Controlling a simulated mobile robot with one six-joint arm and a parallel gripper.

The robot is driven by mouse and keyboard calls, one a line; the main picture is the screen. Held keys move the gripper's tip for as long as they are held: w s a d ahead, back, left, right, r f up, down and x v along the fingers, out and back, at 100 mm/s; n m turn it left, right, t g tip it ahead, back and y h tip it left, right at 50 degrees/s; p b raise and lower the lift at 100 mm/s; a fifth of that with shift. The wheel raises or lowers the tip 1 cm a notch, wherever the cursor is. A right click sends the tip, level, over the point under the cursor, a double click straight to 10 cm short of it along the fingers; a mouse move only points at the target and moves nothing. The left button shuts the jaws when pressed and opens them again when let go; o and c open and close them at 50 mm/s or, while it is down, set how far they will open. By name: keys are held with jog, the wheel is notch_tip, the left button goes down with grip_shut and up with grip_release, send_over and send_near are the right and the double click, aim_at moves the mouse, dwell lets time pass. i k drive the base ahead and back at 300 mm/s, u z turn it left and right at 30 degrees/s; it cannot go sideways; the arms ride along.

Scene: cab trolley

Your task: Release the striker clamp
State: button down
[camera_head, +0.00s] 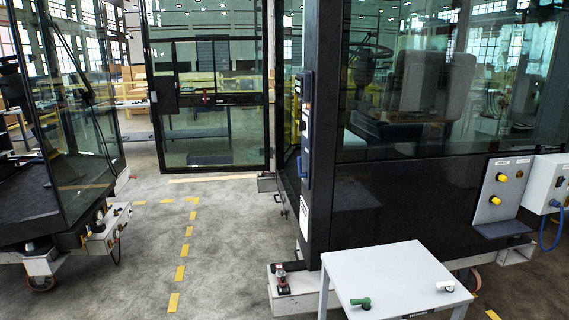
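No part is clearly recognisable as the striker clamp. The dark cab (400,190) fills the right side, and its front corner post carries a narrow strip of small fittings and labels (305,130). These fittings are too small to tell apart, and I cannot tell whether a clamp among them is closed. A glazed door (215,100) stands open left of the post, with a dark lock box (164,95) on its left edge and a small red part (207,99) on its middle rail. My gripper is not in view.
A white table (395,275) in front of the cab holds a green-handled item (361,303) and a white-handled item (445,286). A panel with yellow knobs (502,195) is at right. Another glazed cab (60,150) stands left. The yellow-marked floor (190,235) between them is clear.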

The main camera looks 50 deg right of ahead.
aim_at(301, 175)
jog(key=i, duration=1)
jog(key=z, duration=0.75)
jog(key=i, duration=0.7)
jog(key=z, duration=0.4)
